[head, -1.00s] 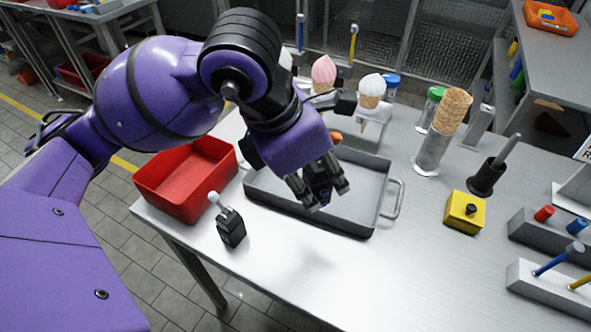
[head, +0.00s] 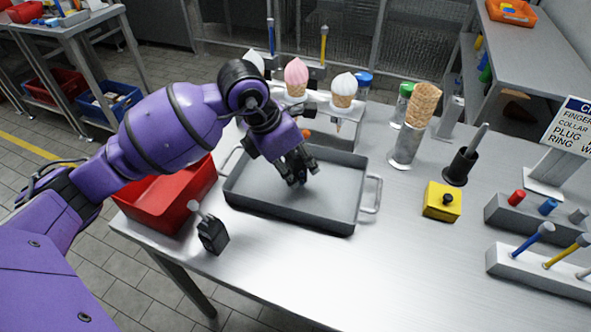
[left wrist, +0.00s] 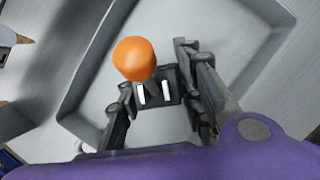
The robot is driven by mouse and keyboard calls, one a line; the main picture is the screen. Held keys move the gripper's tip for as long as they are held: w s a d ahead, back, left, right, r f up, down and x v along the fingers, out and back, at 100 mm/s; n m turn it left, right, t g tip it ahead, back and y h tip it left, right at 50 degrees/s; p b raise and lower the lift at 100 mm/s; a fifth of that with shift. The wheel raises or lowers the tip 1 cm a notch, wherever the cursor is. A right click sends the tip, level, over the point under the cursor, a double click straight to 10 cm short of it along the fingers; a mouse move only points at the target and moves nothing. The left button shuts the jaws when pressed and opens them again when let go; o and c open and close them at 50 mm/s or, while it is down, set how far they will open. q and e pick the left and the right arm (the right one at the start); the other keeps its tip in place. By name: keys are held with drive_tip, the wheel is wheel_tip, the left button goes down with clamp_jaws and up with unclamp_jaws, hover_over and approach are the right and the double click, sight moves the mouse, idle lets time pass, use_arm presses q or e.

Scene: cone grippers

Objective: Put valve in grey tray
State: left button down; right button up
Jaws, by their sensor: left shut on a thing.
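The valve shows in the left wrist view as a small dark block (left wrist: 155,90) with white marks and a round orange knob (left wrist: 135,58). My left gripper (head: 297,180) is shut on the dark block, which also shows between its fingertips in the left wrist view. The orange knob (head: 306,133) peeks out beside the gripper in the head view. The grey tray (head: 340,228) lies on the table. The gripper and valve are within its outline, low over its floor; I cannot tell whether the valve touches it. My right gripper is not in view.
A red bin (head: 160,205) stands close left of the tray. A black block with a white-knobbed lever (head: 213,235) stands at its front left. A yellow box (head: 442,201) is to the right. Ice-cream cones (head: 343,90) stand behind.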

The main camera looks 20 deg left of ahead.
use_arm(q)
wheel_tip(320, 180, down, 2)
drive_tip(key=shift+f, duration=0.1)
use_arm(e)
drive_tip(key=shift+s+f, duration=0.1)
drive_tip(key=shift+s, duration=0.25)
use_arm(q)
drive_tip(key=shift+s, duration=0.1)
drive_tip(key=shift+f, duration=0.15)
drive_tip(key=c, duration=1.2)
unclamp_jaws()
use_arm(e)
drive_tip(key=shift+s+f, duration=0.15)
